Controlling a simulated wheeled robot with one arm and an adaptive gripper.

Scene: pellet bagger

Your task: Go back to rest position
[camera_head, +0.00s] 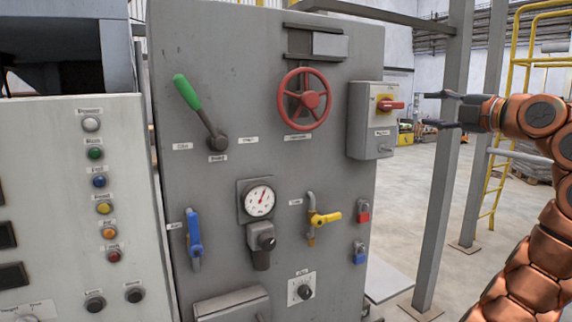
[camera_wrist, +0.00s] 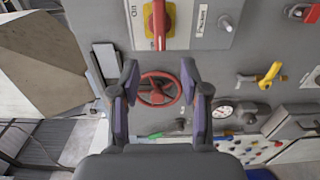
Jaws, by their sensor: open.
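My gripper (camera_head: 436,110) is open and empty at the right of the head view, pointing left toward the grey switch box with the red and yellow rotary switch (camera_head: 390,105). A gap shows between its fingertips and the switch. In the wrist view my gripper (camera_wrist: 160,75) has its two fingers spread, with nothing between them. The red and yellow switch (camera_wrist: 158,22) shows at the top of that view, beyond the fingertips. My copper-coloured arm rises at the right of the head view.
The grey panel (camera_head: 165,105) carries a green-handled lever (camera_head: 188,92), a red handwheel (camera_head: 304,99), a gauge (camera_head: 259,199), a blue handle (camera_head: 194,235) and a yellow valve handle (camera_head: 325,218). A button panel (camera_head: 60,200) stands left. A grey post (camera_head: 443,170) stands near my arm. Open floor lies behind.

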